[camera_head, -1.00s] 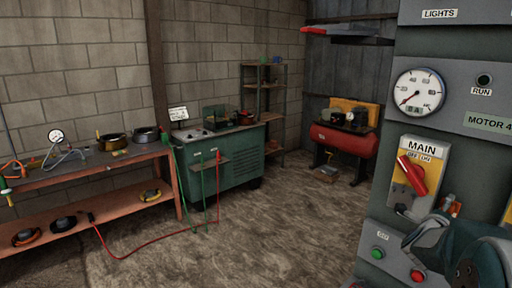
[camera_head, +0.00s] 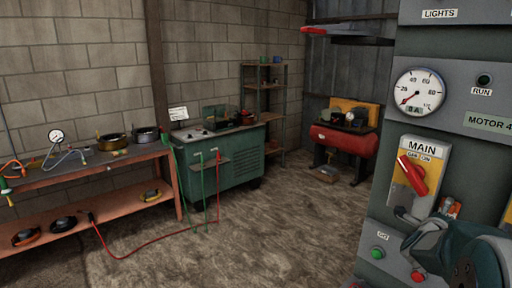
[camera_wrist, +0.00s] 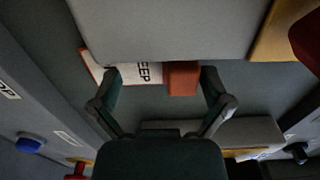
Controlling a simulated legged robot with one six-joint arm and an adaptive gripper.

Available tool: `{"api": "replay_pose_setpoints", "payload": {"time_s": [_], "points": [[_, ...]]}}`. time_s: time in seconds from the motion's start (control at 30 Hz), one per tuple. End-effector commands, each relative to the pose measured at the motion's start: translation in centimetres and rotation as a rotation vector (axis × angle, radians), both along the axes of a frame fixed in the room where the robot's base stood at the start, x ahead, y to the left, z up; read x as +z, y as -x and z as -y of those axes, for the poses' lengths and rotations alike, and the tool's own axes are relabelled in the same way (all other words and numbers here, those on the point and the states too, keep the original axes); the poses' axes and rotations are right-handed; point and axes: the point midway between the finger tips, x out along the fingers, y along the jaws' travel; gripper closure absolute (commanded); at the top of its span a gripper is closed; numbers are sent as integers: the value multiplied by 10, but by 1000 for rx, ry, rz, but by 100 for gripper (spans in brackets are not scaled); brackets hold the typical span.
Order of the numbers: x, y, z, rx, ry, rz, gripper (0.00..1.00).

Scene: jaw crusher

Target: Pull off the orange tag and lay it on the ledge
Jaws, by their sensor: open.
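The orange tag (camera_wrist: 182,78) shows in the wrist view as an orange block beside a white, red-edged card (camera_wrist: 128,74) with partly hidden lettering. A small orange-red patch (camera_head: 451,208) shows in the head view, right of the MAIN switch and just above my gripper (camera_head: 418,238). In the wrist view my gripper (camera_wrist: 160,76) is open, its fingers spread on both sides of the orange block and part of the card. Neither finger clearly touches the block. A grey ledge-like box (camera_wrist: 252,132) lies behind the right finger; I cannot tell whether it is the ledge.
The MAIN switch with its red handle (camera_head: 412,174) is close to my gripper on the grey panel. Green (camera_head: 377,253) and red (camera_head: 418,275) buttons sit below it.

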Motion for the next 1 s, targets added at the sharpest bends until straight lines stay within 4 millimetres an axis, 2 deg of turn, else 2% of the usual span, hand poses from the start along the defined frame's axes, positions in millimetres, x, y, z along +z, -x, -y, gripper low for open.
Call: {"api": "replay_pose_setpoints", "payload": {"time_s": [0.03,0.07,0.1,0.17,0.2,0.5,1.0], "points": [[0,0,0,0,0,0,36],[0,0,0,0,0,0,49],[0,0,0,0,0,0,67],[-1,0,0,0,-2,-2,94],[-2,0,0,0,-3,-4,100],[-2,0,1,0,-5,-4,100],[1,11,-13,0,-1,1,100]]}}
